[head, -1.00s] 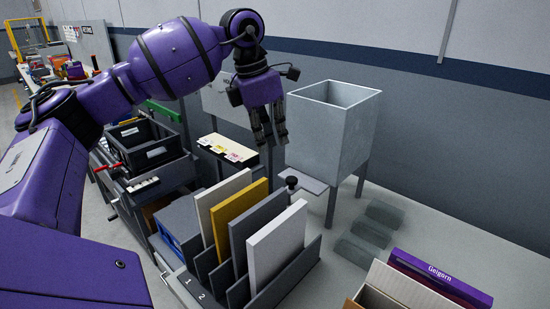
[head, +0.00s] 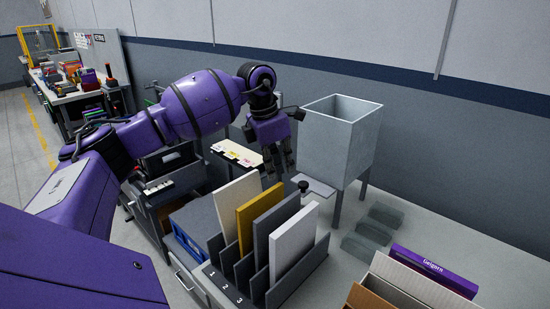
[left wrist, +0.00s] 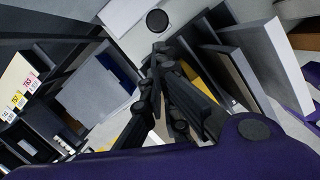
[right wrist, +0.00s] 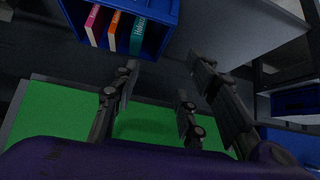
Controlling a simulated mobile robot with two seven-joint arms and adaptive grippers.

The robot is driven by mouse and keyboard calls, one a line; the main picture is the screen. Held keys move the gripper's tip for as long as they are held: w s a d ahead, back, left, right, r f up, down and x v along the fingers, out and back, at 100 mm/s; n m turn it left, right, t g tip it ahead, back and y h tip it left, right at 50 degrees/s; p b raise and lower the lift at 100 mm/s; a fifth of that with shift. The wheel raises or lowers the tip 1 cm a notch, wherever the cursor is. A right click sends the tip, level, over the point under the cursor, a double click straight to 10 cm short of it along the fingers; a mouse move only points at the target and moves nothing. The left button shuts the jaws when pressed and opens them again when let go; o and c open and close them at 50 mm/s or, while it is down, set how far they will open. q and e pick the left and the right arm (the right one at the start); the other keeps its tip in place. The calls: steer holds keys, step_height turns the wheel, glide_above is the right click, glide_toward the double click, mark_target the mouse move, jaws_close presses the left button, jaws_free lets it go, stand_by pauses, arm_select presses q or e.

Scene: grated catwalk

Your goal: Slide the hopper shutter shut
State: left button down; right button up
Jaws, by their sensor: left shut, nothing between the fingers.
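The hopper (head: 338,140) is a grey open-topped metal box on legs, at the right of the head view. Its shutter (head: 318,188) is a flat grey plate sticking out to the left below the box, with a black knob (head: 304,186) near its outer end. My left gripper (head: 281,172) is shut and empty, pointing down just left of the knob, apparently apart from it. The left wrist view shows the round knob (left wrist: 157,20) just beyond the closed fingertips (left wrist: 160,50). My right gripper (right wrist: 160,85) shows only in the right wrist view, open and empty.
A rack (head: 262,282) with several upright panels stands in front of the shutter. Glassy blocks (head: 366,245) and a cardboard box (head: 385,293) lie to the right. A card tray (head: 238,153) stands behind the left gripper. A blue crate (right wrist: 153,38) is below my right gripper.

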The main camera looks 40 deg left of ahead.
arm_select(q)
steer(key=x, duration=0.5)
steer(key=shift+s+d, duration=0.1)
steer(key=shift+s, duration=0.05)
steer(key=shift+r, duration=0.1)
steer(key=shift+s, duration=0.1)
